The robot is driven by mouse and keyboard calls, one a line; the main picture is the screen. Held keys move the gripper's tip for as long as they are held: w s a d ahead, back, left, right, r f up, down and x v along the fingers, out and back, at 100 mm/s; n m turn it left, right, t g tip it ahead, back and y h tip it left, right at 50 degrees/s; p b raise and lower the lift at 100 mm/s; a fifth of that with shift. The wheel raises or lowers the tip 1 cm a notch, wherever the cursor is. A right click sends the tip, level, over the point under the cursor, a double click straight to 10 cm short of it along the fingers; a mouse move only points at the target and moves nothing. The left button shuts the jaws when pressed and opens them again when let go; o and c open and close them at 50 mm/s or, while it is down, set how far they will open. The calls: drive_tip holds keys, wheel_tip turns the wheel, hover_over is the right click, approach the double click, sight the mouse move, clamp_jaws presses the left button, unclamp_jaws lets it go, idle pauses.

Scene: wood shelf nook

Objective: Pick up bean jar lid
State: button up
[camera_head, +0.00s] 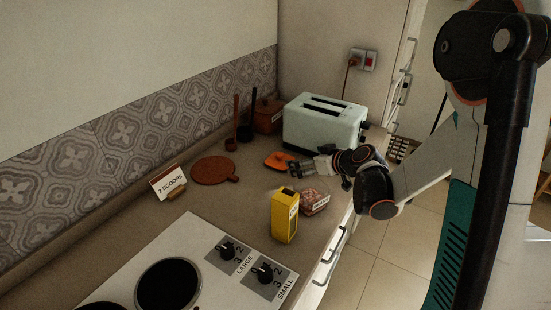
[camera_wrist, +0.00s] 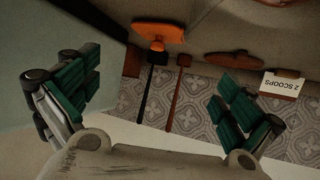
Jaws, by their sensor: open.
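A flat orange piece (camera_head: 278,160), which looks like the bean jar lid, lies on the counter in front of the toaster. It also shows in the wrist view (camera_wrist: 158,33), with a brighter raised part like a knob. The low jar of beans (camera_head: 314,203) has a white label and stands nearer the counter's front edge. My gripper (camera_head: 301,168) is open and empty. Its fingers are just right of the orange piece in the head view. In the wrist view, my gripper's fingers (camera_wrist: 158,102) are spread wide, with the orange piece beyond the gap.
The pale green toaster (camera_head: 325,123) stands close behind my gripper. A yellow box (camera_head: 285,215) stands beside the bean jar. A brown canister (camera_head: 268,115), two long-handled scoops (camera_head: 236,122), a round board (camera_head: 214,170) and a "2 SCOOPS" sign (camera_head: 168,182) are near the tiled wall.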

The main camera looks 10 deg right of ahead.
drive_tip(key=shift+w+d+f, duration=0.25)
drive_tip(key=shift+w+f, duration=0.15)
drive_tip(key=shift+f, duration=0.05)
drive_tip(key=b, duration=0.2)
approach(280, 158)
drive_tip(key=w+f, duration=0.2)
drive_tip(key=shift+w+d+f, duration=0.15)
drive_tip(key=shift+w+f, duration=0.15)
drive_tip(key=shift+w, duration=0.1)
drive_tip(key=shift+w+r+b+x, duration=0.15)
drive_tip(key=shift+b+x, duration=0.65)
drive_tip(key=shift+x, duration=0.85)
drive_tip(key=shift+w+r+b+x, duration=0.15)
drive_tip(key=shift+b+x, duration=0.6)
drive_tip(key=shift+x, duration=0.85)
drive_tip(key=shift+s+r, duration=0.1)
drive_tip(key=shift+c, duration=0.6)
drive_tip(key=c, duration=0.6)
